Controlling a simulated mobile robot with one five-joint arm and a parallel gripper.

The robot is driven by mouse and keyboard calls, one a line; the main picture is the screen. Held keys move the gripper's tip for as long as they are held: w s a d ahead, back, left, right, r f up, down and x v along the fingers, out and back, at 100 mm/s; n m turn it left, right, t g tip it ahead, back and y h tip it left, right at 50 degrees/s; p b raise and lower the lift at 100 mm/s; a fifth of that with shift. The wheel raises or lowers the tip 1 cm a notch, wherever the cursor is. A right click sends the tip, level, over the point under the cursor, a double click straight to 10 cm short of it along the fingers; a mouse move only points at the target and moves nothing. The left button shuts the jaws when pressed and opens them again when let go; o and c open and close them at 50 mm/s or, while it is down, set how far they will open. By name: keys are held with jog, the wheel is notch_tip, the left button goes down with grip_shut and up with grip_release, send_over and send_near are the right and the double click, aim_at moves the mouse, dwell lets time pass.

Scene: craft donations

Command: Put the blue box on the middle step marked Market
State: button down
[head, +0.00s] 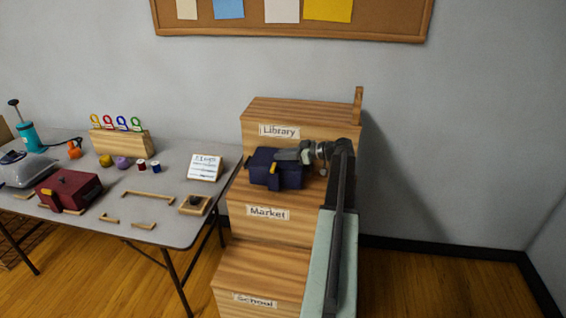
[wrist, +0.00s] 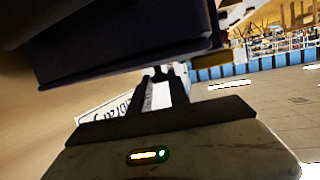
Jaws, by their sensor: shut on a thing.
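The blue box (head: 262,166), dark navy with a small yellow tab at its front, is at the middle step (head: 245,196), above the label reading Market. I cannot tell whether its underside touches the step. My gripper (head: 303,154) reaches in from the right and is shut on the box. In the wrist view the box (wrist: 120,40) fills the upper left as a dark, tilted shape beyond my gripper (wrist: 163,78). The exact grip contact is partly hidden.
The top step (head: 300,110), marked Library, rises behind, and the lower step (head: 255,268), marked School, is in front; its top is clear. At left, a grey table (head: 150,200) holds a dark red box (head: 70,188), spools, frame pieces and a small sign (head: 205,167).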

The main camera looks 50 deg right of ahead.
jog(key=shift+f+b, duration=0.3)
jog(key=shift+f, duration=0.55)
jog(key=shift+r, duration=0.2)
jog(key=shift+f, duration=0.15)
jog(key=c, duration=1.2)
grip_release()
jog(key=shift+c, duration=0.2)
jog(key=shift+s+r+p, duration=0.15)
jog(key=shift+r+p, duration=0.15)
jog(key=shift+p, duration=0.05)
jog(key=p+v, duration=0.3)
jog(key=v, duration=0.7)
jog(key=shift+s+d+r, duration=0.1)
jog(key=shift+s+d, duration=0.1)
jog(key=shift+s, duration=0.05)
jog(key=shift+s+d, duration=0.2)
jog(key=shift+s, duration=0.3)
